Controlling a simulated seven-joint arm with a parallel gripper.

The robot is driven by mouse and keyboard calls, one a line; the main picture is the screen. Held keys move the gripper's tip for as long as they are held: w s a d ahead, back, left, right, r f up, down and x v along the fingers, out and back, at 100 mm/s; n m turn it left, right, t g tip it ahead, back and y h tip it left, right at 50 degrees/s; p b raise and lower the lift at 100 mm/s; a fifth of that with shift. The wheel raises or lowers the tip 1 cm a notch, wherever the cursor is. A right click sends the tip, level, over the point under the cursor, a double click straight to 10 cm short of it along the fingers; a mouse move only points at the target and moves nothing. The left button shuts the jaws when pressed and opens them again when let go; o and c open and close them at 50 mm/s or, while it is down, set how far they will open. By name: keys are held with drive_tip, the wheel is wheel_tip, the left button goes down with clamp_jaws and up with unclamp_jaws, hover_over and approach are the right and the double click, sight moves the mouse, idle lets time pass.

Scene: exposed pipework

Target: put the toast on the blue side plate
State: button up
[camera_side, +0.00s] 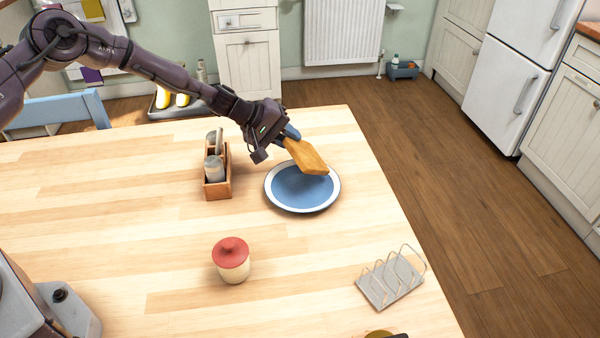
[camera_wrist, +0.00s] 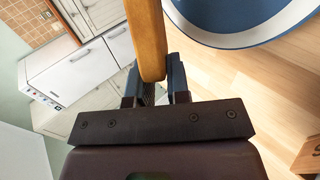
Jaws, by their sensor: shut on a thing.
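The toast (camera_side: 306,157) is a golden-brown slice held in my gripper (camera_side: 288,137), tilted, above the far part of the blue side plate (camera_side: 298,188). The plate is blue with a pale rim and lies on the wooden table. In the wrist view the toast (camera_wrist: 147,38) stands edge-on between the two dark fingers of my gripper (camera_wrist: 157,82), which are shut on it. The plate (camera_wrist: 235,38) shows there at the upper right, beside the toast. In the side view the toast covers part of the plate's far rim.
A wooden caddy (camera_side: 217,185) with shakers stands left of the plate. A red-lidded jar (camera_side: 231,260) stands nearer the front. An empty wire toast rack (camera_side: 391,277) is at the front right. The table (camera_side: 320,265) is clear between them; its right edge is near the plate.

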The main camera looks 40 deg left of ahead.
drive_tip(key=shift+f, duration=0.25)
drive_tip(key=o, duration=0.5)
drive_tip(key=shift+r, duration=0.1)
drive_tip(key=v, duration=0.8)
